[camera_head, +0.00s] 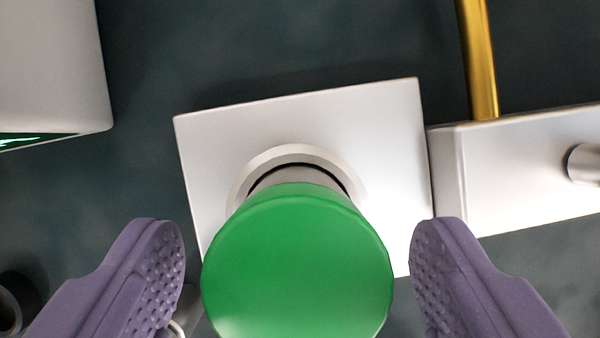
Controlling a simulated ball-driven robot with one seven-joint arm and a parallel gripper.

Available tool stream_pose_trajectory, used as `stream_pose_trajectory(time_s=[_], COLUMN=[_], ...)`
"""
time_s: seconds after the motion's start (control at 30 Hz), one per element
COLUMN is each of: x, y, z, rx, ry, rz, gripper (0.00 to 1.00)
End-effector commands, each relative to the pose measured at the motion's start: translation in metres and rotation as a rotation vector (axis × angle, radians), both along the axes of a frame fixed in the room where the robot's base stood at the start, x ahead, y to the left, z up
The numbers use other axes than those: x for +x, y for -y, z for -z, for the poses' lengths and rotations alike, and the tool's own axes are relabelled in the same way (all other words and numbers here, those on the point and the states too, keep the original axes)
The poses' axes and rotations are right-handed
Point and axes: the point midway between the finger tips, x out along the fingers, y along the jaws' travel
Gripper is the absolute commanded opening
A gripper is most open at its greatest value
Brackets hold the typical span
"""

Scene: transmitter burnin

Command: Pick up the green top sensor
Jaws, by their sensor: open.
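The green top sensor (297,265) is at the lower middle of the view, seen from above. Its round green cap hides most of its grey body, which stands in a round socket on a white square plate (385,140). My gripper (297,262) is open, with one purple finger to the left of the green cap and one to the right. A gap shows between the cap and each finger. The lower part of the cap meets the bottom edge of the view.
A white block (530,165) with a round metal knob (585,164) stands against the plate's right side, and a gold rod (478,60) rises behind it. A white box (50,65) is at upper left. A dark round thing (15,300) lies at lower left. Dark surface is clear at the top middle.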

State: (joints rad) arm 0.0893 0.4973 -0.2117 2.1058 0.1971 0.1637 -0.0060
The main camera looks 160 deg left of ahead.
Motion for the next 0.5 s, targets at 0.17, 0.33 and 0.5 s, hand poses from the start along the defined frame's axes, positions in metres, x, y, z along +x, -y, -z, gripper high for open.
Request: stream_pose_trajectory(time_s=[0.17, 0.33, 0.5], x=[0.0075, 0.0076, 0.0075], y=[0.0033, 0.0032, 0.0033], z=[0.0215, 0.0193, 0.0191], rx=[0.0, 0.0, 0.0], ry=[0.0, 0.001, 0.0], rz=[0.0, 0.0, 0.0], gripper=[0.78, 0.78, 0.39])
